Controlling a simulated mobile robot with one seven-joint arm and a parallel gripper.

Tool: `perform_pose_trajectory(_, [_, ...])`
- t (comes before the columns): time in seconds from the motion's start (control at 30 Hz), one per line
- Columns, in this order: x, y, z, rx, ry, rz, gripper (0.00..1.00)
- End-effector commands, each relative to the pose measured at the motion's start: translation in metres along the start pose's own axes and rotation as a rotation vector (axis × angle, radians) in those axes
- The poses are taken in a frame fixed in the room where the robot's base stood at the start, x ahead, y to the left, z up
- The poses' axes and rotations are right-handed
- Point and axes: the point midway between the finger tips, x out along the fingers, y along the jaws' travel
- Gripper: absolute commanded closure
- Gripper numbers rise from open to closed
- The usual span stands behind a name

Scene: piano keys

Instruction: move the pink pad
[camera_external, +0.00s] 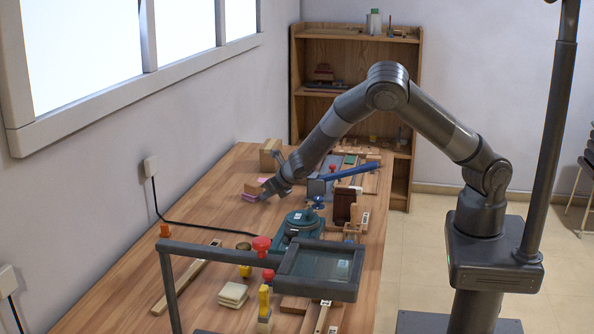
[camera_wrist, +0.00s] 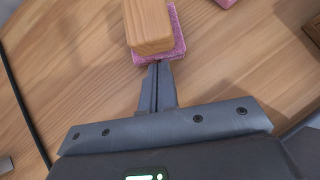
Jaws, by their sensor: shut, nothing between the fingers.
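A pink pad (camera_wrist: 178,38) lies on the wooden table at the top of the wrist view, with a wooden block (camera_wrist: 148,24) on top that hides most of it. In the external view the pink pad (camera_external: 249,198) shows as a thin strip under the block (camera_external: 252,188), on the far part of the table. My gripper (camera_wrist: 157,66) is shut and empty. Its fingertips are right at the near edge of the pad; I cannot tell whether they touch it. In the external view my gripper (camera_external: 265,194) is just right of the pad and block.
Another pink piece (camera_wrist: 226,3) lies beyond, at the top right of the wrist view. A teal device (camera_external: 299,227) and a blue-handled tool (camera_external: 350,171) stand to the right. Bare table (camera_external: 208,210) lies left of the pad.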

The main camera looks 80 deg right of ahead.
Motion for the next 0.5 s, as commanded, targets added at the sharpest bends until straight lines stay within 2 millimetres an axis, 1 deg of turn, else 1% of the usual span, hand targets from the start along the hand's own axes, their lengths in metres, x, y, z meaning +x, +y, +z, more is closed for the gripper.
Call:
perform_pose_trajectory(0.17, [-0.008, 0.001, -0.009, -0.003, 0.002, 0.001, 1.0])
perform_pose_trajectory(0.37, [-0.027, 0.002, -0.028, -0.004, 0.002, 0.001, 1.0])
perform_pose_trajectory(0.5, [-0.058, 0.002, -0.028, 0.002, -0.001, 0.004, 1.0])
